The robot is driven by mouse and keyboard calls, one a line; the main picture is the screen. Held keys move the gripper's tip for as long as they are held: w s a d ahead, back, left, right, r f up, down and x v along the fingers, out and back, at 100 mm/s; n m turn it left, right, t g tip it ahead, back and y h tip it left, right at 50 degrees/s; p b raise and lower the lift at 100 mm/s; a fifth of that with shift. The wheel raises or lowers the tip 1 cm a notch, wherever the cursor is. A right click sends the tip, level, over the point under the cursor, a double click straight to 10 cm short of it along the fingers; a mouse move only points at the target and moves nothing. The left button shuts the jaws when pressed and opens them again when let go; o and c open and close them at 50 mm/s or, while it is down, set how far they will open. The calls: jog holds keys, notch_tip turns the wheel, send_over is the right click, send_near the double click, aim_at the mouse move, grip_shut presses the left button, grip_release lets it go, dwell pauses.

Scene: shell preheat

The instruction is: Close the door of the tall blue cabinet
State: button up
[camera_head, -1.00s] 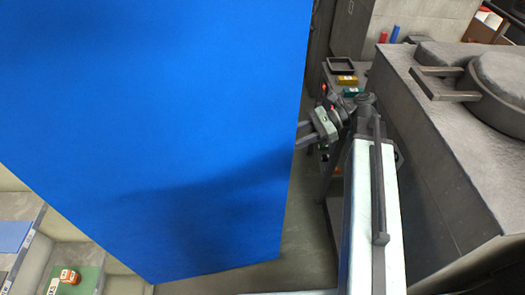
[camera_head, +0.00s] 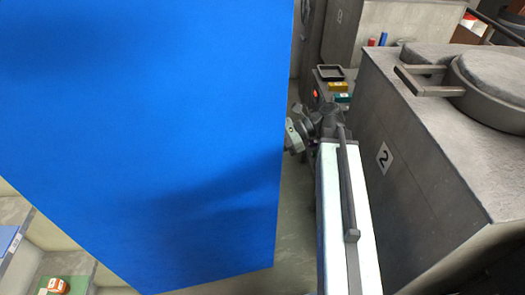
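The blue cabinet door (camera_head: 150,130) fills the left and middle of the view as a large flat panel. Its right edge stands upright near the picture's centre. My gripper (camera_head: 290,136) is at that right edge, partly hidden behind the panel. Its fingertips are out of sight, so I cannot tell whether it is open or shut, or whether it touches the door. At the lower left, pale shelves (camera_head: 48,262) show past the door, with a small orange and white item (camera_head: 54,286) on a green surface.
A grey block marked 2 (camera_head: 420,140) with a round lidded vessel (camera_head: 492,85) stands close on the right of my arm. Behind my gripper are a black tray (camera_head: 329,73), a yellow box (camera_head: 338,88) and a green box (camera_head: 342,98). A narrow strip of floor shows below the door.

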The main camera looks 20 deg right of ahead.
grip_shut()
dwell(1.2)
